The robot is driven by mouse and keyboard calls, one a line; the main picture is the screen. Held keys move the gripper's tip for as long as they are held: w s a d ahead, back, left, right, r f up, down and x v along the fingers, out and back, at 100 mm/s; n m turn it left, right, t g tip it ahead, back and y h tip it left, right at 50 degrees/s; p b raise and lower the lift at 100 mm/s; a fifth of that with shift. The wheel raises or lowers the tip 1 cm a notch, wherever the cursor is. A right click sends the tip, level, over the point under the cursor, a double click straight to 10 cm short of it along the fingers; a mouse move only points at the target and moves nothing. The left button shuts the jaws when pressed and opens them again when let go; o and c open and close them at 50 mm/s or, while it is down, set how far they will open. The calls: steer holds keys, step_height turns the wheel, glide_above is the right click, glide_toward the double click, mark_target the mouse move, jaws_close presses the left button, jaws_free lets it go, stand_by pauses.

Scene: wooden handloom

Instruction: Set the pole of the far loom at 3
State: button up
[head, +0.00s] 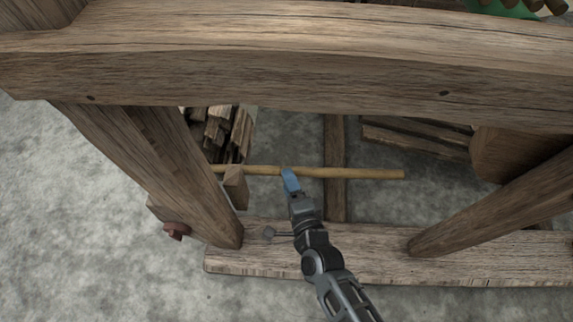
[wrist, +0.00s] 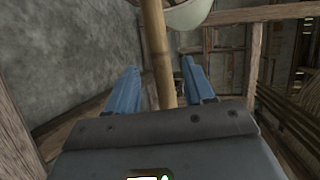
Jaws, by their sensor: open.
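The pole (head: 350,173) is a thin yellowish wooden rod lying sideways low inside the wooden loom frame (head: 270,60). In the wrist view the pole (wrist: 156,50) runs upright through the picture, between the two blue fingers. My gripper (head: 288,175) is at the pole, left of its middle in the head view. The gripper (wrist: 160,85) is open, one finger on each side of the pole, with gaps visible. A wooden block (head: 235,188) stands at the pole's left part. No number marks can be made out.
A thick top beam crosses above my arm. Slanted posts (head: 150,165) (head: 500,205) stand on both sides, and a low base beam (head: 390,260) runs in front. Stacked firewood (head: 222,132) lies behind. Bare grey floor (head: 90,240) is free at the left.

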steer(key=x, duration=0.6)
steer(key=shift+w+b, duration=0.25)
steer(key=shift+b, duration=0.2)
steer(key=shift+a, duration=0.1)
jaws_close()
